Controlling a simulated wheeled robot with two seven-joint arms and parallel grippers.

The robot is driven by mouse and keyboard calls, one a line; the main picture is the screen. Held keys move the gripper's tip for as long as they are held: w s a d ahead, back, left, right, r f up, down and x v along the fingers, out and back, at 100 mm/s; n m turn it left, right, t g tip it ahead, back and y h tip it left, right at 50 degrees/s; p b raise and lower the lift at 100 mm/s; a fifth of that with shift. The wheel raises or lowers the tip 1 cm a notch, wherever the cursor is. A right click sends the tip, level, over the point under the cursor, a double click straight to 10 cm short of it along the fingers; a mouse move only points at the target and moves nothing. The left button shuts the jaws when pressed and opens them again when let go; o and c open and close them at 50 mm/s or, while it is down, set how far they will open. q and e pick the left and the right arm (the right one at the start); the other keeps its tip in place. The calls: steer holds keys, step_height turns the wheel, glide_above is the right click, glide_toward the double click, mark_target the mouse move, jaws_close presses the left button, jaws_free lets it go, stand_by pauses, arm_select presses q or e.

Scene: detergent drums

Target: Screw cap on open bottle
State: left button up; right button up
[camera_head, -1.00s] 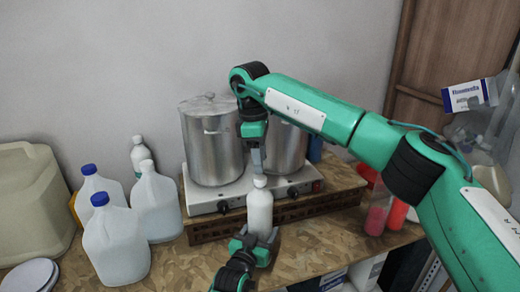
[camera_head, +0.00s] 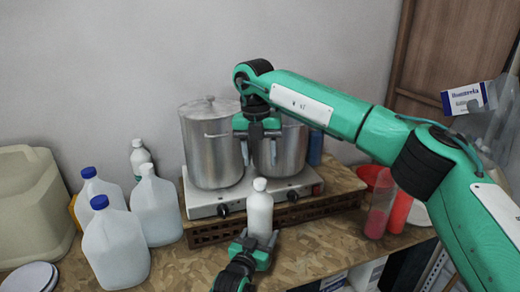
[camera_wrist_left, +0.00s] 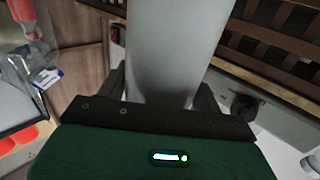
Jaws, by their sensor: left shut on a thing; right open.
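A white bottle (camera_head: 259,214) stands upright in front of the hot plate, with a white cap (camera_head: 260,184) on its mouth. Whether the cap is tight cannot be told. My left gripper (camera_head: 259,242) is shut on the lower part of the bottle. In the left wrist view the bottle (camera_wrist_left: 175,50) rises between the fingers, and its top is out of frame. My right gripper (camera_head: 259,153) is open and empty, pointing down above the cap and apart from it.
Two steel pots (camera_head: 212,145) stand on a hot plate (camera_head: 207,207) behind the bottle. Milky jugs with blue caps (camera_head: 115,245) and another white bottle (camera_head: 139,157) stand at left. Red containers (camera_head: 380,214) are at right. Bare wooden tabletop (camera_head: 185,265) lies left of my left gripper.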

mark_target(260, 181)
steer(key=n, duration=0.5)
steer(key=shift+r, duration=0.2)
steer(key=n, duration=0.6)
steer(key=shift+r, duration=0.25)
steer(key=n, duration=0.6)
steer(key=shift+r+y, duration=0.2)
steer(key=shift+y, duration=0.1)
steer(key=n, duration=0.5)
steer(key=shift+r+n, duration=0.2)
steer(key=shift+n, duration=0.2)
steer(key=shift+f, duration=4.05)
